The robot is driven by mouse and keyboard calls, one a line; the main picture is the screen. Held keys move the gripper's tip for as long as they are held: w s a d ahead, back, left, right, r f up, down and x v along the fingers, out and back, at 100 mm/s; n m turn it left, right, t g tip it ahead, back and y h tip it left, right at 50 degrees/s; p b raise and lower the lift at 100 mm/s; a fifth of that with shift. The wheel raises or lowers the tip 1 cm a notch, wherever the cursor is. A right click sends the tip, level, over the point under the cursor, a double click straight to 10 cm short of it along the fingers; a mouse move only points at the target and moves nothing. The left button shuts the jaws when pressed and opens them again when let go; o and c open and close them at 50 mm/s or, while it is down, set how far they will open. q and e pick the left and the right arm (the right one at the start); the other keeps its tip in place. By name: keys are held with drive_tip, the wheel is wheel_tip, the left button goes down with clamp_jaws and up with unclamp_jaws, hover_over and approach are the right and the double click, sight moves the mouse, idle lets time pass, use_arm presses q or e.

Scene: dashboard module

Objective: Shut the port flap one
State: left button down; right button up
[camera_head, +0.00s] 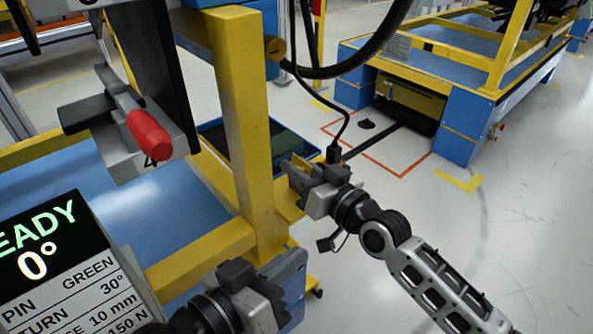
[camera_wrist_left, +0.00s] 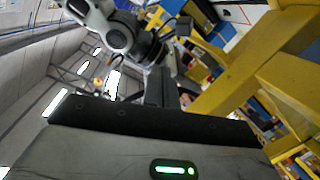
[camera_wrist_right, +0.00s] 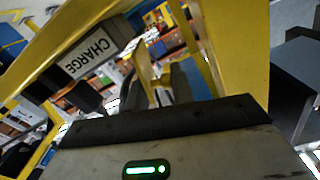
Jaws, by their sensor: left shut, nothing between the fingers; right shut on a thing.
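My right gripper (camera_head: 298,175) is at the yellow post, with its jaws shut. In the right wrist view its fingers (camera_wrist_right: 168,85) are close together around a narrow yellow piece, which looks like the port flap (camera_wrist_right: 144,68). A small yellow plate (camera_head: 289,207), probably part of the same flap, shows just below the gripper in the head view. The port behind it is hidden, so I cannot tell how far the flap stands open. My left gripper (camera_head: 280,283) is shut and empty, low beside the yellow frame; its fingers (camera_wrist_left: 162,88) also show in the left wrist view.
A yellow post (camera_head: 243,120) rises beside my right gripper. A black cable with a plug (camera_head: 333,154) hangs just behind that gripper. A CHARGE label (camera_wrist_right: 88,52) shows nearby. A red-handled clamp (camera_head: 148,134) and a display panel (camera_head: 45,265) are at left. Open floor lies to the right.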

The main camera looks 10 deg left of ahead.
use_arm(q)
drive_tip(key=shift+r+b, duration=0.3)
use_arm(e)
drive_tip(key=shift+w+d+f+m, duration=0.1)
drive_tip(key=shift+m, duration=0.55)
drive_tip(key=shift+w+d+f+m, duration=0.1)
drive_tip(key=shift+m, duration=0.55)
drive_tip(key=shift+r, duration=0.1)
drive_tip(key=o, duration=0.9)
use_arm(q)
drive_tip(key=shift+r, duration=0.1)
use_arm(e)
drive_tip(key=shift+w, duration=0.1)
drive_tip(key=shift+d, duration=0.1)
use_arm(q)
drive_tip(key=shift+s+a+f+m+g+y+p, duration=0.1)
drive_tip(key=shift+a+f+m+g+y+p, duration=0.1)
drive_tip(key=shift+f+p, duration=0.3)
drive_tip(key=shift+a+f+m+g+y+p, duration=0.1)
drive_tip(key=shift+f+m+p, duration=0.1)
drive_tip(key=shift+p, duration=0.5)
use_arm(e)
drive_tip(key=v, duration=1.6)
